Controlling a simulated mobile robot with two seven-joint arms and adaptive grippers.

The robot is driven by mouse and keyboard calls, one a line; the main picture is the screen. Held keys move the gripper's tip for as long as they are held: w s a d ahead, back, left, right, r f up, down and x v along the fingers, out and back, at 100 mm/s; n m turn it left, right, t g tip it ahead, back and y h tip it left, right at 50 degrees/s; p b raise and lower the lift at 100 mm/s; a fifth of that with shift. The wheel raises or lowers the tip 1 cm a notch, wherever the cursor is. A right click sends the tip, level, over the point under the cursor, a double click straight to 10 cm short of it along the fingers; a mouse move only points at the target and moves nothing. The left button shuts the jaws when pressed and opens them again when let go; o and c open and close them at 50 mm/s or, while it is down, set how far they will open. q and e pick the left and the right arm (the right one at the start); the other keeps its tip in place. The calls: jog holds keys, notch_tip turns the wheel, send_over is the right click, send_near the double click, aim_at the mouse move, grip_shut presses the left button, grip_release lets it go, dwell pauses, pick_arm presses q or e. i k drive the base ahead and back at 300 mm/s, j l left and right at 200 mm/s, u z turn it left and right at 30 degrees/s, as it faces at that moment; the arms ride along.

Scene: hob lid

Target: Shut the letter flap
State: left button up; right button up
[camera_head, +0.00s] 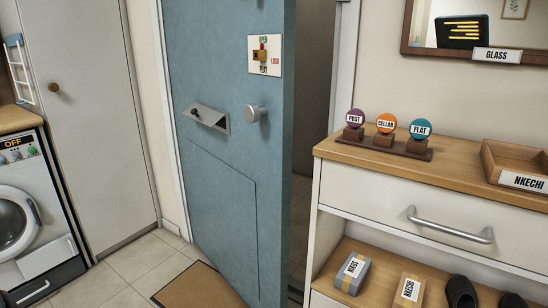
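The letter flap (207,115) is a grey metal flap set in a plate on the blue door (218,155). It appears to stand tilted out from the door, with a small dark knob at its left part. Neither of my grippers shows in the head view, so nothing of mine is seen touching the flap.
The door stands ajar, with a dark gap at its right edge. A drawer cabinet (395,207) stands right, a washing machine (17,185) left. A brown mat (195,286) lies below the door.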

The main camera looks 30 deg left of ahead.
aim_at(207, 115)
jog(key=i+j+u, duration=0.15)
jog(key=j, duration=0.2)
jog(key=i+j+u, duration=0.1)
jog(key=j, duration=0.25)
jog(key=j+u, duration=0.2)
jog(key=j, duration=0.35)
jog(key=i+j+u, duration=0.2)
jog(key=j, duration=0.35)
